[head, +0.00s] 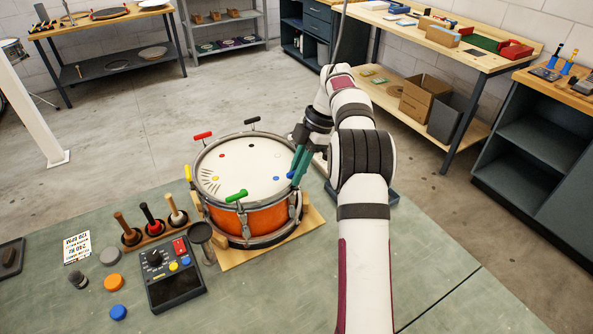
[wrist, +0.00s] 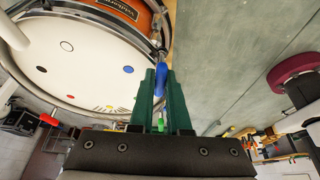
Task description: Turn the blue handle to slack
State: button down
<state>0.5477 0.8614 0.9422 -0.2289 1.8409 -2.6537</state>
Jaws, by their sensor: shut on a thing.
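The drum (head: 262,217) has an orange shell and a white head, and sits on a wooden board. The blue handle (wrist: 161,80) is between the green fingertips of my gripper (wrist: 160,88) at the drum's rim, and the gripper is shut on it. In the head view my gripper (head: 298,172) reaches down at the drum's right edge, and its fingers hide most of the handle. Coloured dots mark the drum head, with a blue dot (head: 277,179) near my gripper. How far the handle is turned is hard to tell.
Other rim handles are green (head: 236,196), red (head: 202,135), black (head: 253,119) and yellow (head: 188,172). To the left stand a rack of wooden-handled tools (head: 150,233) and a dark control box (head: 171,286). The bench (head: 300,290) in front of the drum is clear.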

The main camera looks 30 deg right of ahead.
jog(key=shift+n+g, duration=0.4)
jog(key=shift+n, duration=0.8)
jog(key=c, duration=0.9)
grip_release()
